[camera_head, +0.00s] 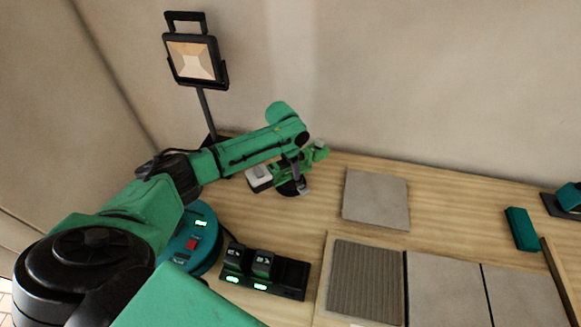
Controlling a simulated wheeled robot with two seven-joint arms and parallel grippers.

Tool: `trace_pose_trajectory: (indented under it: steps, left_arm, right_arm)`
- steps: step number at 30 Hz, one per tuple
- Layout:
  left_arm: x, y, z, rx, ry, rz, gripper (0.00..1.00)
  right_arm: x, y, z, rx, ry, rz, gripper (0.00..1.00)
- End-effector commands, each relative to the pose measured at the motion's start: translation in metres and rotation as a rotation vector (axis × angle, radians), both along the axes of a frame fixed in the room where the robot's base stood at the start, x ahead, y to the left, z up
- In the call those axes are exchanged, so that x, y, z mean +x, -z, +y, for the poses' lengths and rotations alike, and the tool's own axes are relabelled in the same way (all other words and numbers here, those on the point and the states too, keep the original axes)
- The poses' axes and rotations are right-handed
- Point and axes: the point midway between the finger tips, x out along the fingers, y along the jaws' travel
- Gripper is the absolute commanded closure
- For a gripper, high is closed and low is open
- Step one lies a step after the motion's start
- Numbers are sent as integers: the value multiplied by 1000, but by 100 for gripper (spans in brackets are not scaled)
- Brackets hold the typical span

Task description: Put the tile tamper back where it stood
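The tile tamper (312,154) is a green tool with a pale grey-white block at its left end and a round black pad under it. It is at the back of the wooden table, left of the loose grey tile. My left gripper (294,176) reaches down over the tool's middle, with a dark finger in front of its body. The other finger is hidden, so I cannot tell whether the gripper is closed on it. I cannot tell whether the pad touches the table. My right gripper is out of view.
A work lamp (194,60) stands behind my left arm. A teal round device (203,240) and a black charger (292,278) are in front. A loose tile (375,198), a ribbed grey bed (365,280), laid tiles (445,287) and a teal block (521,229) are to the right.

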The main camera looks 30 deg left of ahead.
Motion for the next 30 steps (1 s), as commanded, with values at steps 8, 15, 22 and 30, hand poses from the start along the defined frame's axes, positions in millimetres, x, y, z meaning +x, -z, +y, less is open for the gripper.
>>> trace_pose_trajectory:
  steps: [8, 15, 22, 30]
  left_arm:
    - [-1, 0, 0, 1, 0, 2, 8]
    - [-2, -9, 1, -1, 1, 4, 8]
    - [-7, -66, 4, 0, 2, -2, 8]
    - [-15, -133, 8, 1, 0, -2, 8]
  right_arm:
    - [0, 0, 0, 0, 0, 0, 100]
    - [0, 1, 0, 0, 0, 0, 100]
    - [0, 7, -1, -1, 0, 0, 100]
    - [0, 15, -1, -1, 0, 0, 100]
